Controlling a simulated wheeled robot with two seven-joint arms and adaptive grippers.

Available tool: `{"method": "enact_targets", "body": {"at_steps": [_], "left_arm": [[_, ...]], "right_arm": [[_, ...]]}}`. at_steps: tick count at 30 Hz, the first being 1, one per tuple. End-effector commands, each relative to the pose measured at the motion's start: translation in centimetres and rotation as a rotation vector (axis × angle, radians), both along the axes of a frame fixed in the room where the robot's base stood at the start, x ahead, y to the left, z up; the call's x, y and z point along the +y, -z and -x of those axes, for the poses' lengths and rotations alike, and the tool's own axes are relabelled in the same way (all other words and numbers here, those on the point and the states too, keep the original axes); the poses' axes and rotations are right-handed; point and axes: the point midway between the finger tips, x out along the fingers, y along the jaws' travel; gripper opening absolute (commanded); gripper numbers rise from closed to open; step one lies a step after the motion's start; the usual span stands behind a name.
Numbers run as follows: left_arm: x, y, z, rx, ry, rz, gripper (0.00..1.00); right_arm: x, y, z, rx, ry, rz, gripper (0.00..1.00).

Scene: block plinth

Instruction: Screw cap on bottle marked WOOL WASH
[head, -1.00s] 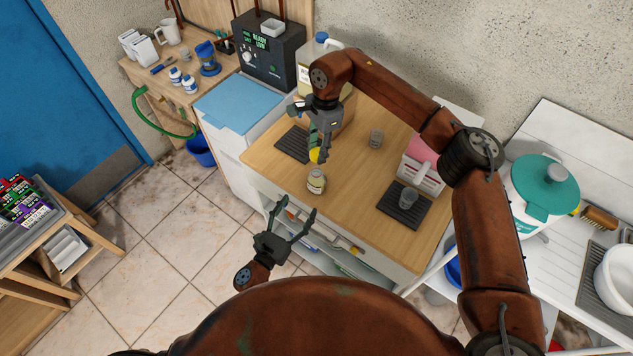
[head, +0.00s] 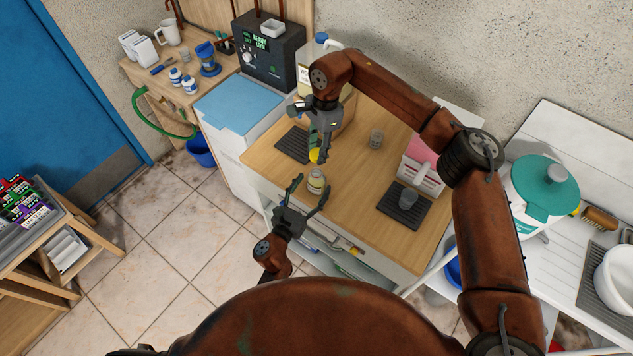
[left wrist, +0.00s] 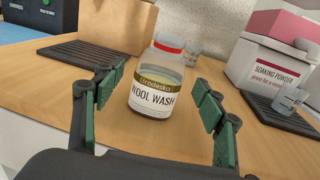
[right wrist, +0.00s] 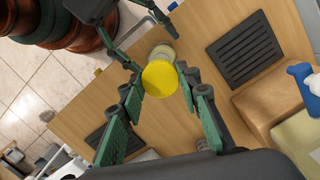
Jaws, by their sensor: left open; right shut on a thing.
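The WOOL WASH bottle (head: 316,182) stands upright near the front edge of the wooden worktop. In the left wrist view its label (left wrist: 153,97) faces me, and a red band shows at its top. My left gripper (head: 310,188) is open, its fingers pointing at the bottle from the front; in the left wrist view the bottle appears between the fingertips, with no contact visible. My right gripper (head: 319,157) is shut on a yellow cap (right wrist: 160,78). It holds the cap above and slightly behind the bottle, apart from it. The cap partly covers the bottle in the right wrist view.
A dark ribbed mat (head: 293,144) lies behind the bottle to the left. Another mat (head: 392,211) with a small grey cup (head: 407,199) is to the right. A clear cup (head: 376,138) and a pink-and-white SOAKING POWDER box (head: 423,172) also stand on the worktop.

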Motion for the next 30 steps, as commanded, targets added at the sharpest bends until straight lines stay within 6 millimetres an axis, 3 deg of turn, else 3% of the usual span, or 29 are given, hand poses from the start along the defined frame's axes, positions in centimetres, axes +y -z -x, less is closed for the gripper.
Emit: {"method": "enact_targets", "body": {"at_steps": [7, 18, 30], "left_arm": [[-1.1, 0.0, -2.1, 0.000, -0.001, 0.000, 0.65], [-1.2, 0.0, -2.4, 0.000, -0.001, 0.000, 0.64], [-1.2, 0.0, -2.3, 0.001, -0.001, 0.000, 0.36]], "right_arm": [[0.0, 0.0, 0.0, 0.000, 0.000, 0.000, 0.22], [0.0, 0.0, 0.0, 0.000, 0.000, 0.000, 0.22], [0.0, 0.0, 0.0, 0.000, 0.000, 0.000, 0.22]]}}
